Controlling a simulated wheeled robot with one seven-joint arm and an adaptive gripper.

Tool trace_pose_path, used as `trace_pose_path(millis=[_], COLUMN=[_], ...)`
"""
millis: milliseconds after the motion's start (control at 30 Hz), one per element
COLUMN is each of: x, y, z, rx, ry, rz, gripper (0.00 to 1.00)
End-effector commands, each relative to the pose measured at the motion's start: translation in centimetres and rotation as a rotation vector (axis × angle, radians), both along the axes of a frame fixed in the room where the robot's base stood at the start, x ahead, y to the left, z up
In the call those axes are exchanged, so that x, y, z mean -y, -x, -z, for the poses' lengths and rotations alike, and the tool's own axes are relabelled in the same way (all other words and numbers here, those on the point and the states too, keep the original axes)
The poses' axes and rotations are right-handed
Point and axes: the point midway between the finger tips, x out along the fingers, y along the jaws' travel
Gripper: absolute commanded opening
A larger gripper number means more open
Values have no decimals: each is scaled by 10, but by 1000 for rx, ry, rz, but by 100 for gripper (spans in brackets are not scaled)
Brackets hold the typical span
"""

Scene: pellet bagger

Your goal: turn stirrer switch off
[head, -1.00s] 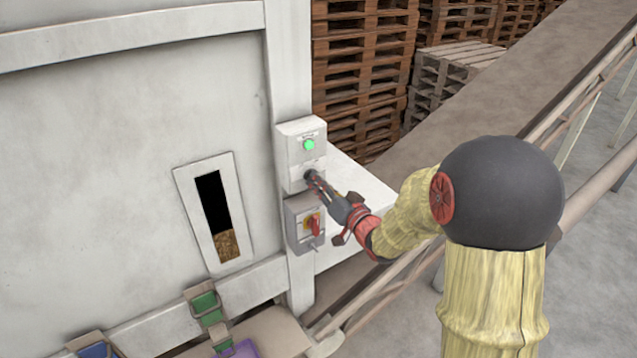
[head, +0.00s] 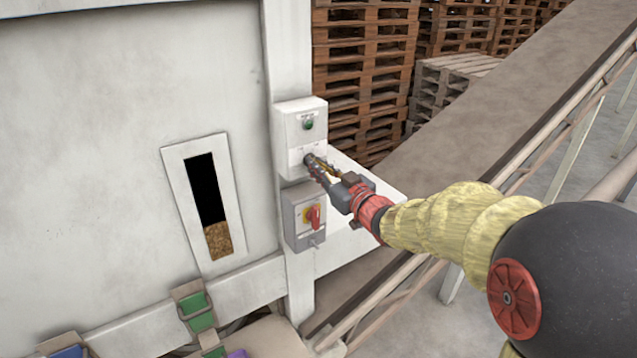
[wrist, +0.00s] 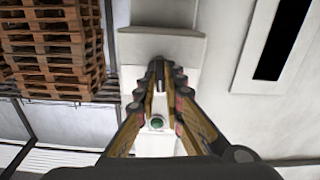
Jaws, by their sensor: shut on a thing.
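The stirrer switch box (head: 291,132) is a pale box on the machine's corner post, with a dark green, unlit lamp (head: 308,124) at its top. A small dark switch knob (head: 307,158) sits lower on its face. My gripper (head: 314,164) is shut on this knob, coming in from the right, and its fingers hide most of it. In the wrist view the fingertips (wrist: 159,78) close on the knob, and the lamp (wrist: 157,123) shows between the fingers. I cannot read the knob's labels or its exact angle.
A sight window (head: 209,240) with brown pellets is at left. A railed conveyor (head: 440,180) runs at right. Pallets (head: 360,70) are stacked behind.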

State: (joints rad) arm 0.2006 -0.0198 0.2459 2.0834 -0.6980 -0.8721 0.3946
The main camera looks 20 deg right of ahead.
Motion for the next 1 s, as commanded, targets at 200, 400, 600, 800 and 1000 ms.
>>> trace_pose_path(millis=[200, 400, 600, 800, 1000], x=[0, -1, -1, -1, -1], y=[0, 0, 0, 0, 0], z=[4, 3, 2, 1, 0], rx=[60, 97, 123, 132, 135], ry=[175, 299, 375, 411, 419], rz=[1, 1, 0, 0, -1], gripper=[0, 0, 0, 0, 0])
